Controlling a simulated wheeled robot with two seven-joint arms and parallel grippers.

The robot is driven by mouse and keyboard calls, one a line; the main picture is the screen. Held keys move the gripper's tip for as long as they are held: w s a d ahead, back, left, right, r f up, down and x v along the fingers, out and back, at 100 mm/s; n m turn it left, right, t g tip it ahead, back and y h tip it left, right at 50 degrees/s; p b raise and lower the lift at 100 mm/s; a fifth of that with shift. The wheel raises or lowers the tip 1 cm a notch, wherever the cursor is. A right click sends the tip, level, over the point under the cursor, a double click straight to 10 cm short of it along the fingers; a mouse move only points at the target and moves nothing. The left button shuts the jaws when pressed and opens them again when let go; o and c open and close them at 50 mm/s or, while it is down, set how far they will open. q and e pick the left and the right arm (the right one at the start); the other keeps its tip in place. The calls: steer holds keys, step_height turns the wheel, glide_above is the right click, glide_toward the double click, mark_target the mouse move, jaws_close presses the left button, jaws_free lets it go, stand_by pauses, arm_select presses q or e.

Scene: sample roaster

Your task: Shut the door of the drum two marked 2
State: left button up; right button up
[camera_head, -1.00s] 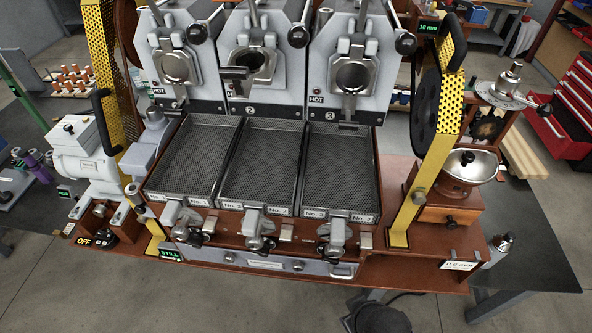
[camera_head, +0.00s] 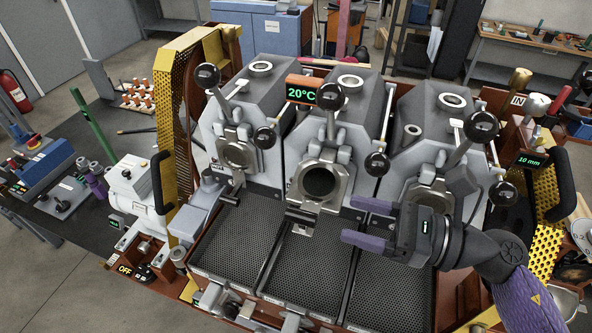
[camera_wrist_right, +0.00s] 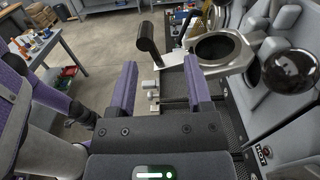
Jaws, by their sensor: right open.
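Drum two (camera_head: 352,110) is the middle of three grey drums. Its round front opening (camera_head: 320,182) shows dark inside a metal ring; the ring also shows in the right wrist view (camera_wrist_right: 222,48). The door appears swung away from the ring, with a dark bar-like handle (camera_head: 300,215) low at the front left; in the right wrist view a black handle (camera_wrist_right: 149,38) stands beyond my fingers. My right gripper (camera_head: 350,221) is open and empty, in front of and right of the opening, above the trays. No contact with the door shows. My left gripper is not seen.
Drum one (camera_head: 238,155) and drum three (camera_head: 425,105) flank drum two closely. Ball-ended levers (camera_head: 376,164) stick out between them. Perforated trays (camera_head: 300,262) lie below. A yellow guard (camera_head: 172,130) stands left. My right arm covers part of drum three and its tray.

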mark_target(293, 210)
steer(key=p+x, duration=0.1)
steer(key=x, duration=0.1)
steer(key=s+p+x, duration=0.1)
steer(key=x, duration=0.2)
steer(key=p+x, duration=0.2)
steer(key=x, duration=0.1)
steer(key=shift+s+a+r, duration=0.2)
steer(key=shift+s+r, duration=0.05)
steer(key=shift+a, duration=0.35)
steer(key=shift+a+f, duration=0.1)
steer(key=shift+a, duration=0.1)
steer(key=shift+c, duration=0.3)
steer(key=shift+w, duration=0.1)
steer(key=shift+c, duration=1.2)
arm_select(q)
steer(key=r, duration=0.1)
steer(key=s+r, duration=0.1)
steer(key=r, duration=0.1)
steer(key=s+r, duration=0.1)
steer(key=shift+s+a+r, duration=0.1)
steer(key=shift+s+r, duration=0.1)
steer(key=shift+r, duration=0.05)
arm_select(e)
jaws_close()
